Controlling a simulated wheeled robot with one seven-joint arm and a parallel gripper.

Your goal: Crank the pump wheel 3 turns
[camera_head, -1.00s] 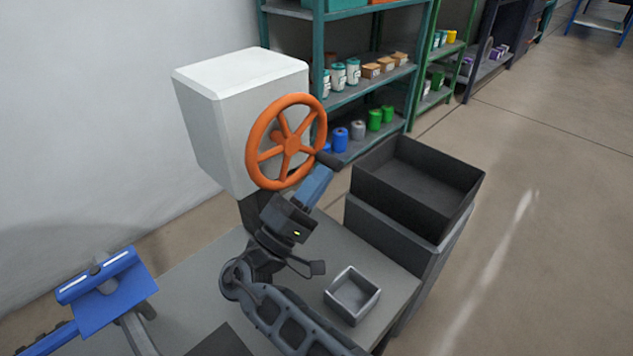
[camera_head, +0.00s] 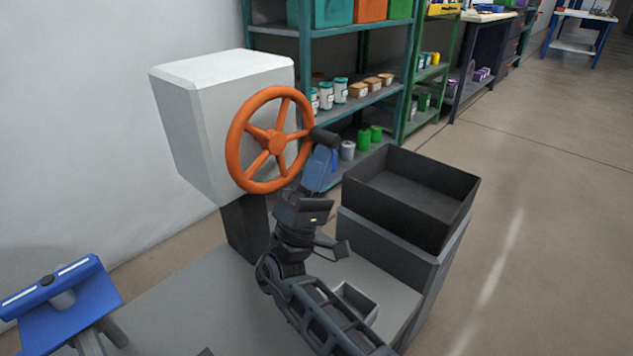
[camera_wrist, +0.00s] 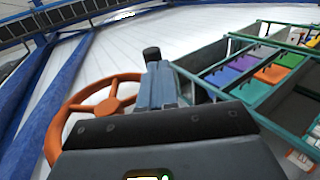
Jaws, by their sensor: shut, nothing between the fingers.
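The orange pump wheel (camera_head: 277,142) is mounted on the front of a white box (camera_head: 222,110), which stands on a dark post. Its black crank handle (camera_head: 325,137) sticks out at the right of the rim, slightly above hub height. My gripper (camera_head: 322,152) is shut, with its blue fingers just below the handle. They look close to it or touching it; I cannot tell which. In the wrist view the wheel (camera_wrist: 108,104) is left of the fingers, and the handle's dark end (camera_wrist: 152,54) shows just beyond the fingertips (camera_wrist: 157,66).
A dark open bin (camera_head: 415,195) stands to the right of my arm. A small grey tray (camera_head: 357,300) on the grey table (camera_head: 190,290) is partly hidden behind my arm. A blue fixture (camera_head: 62,300) is at lower left. Shelves (camera_head: 340,100) stand behind.

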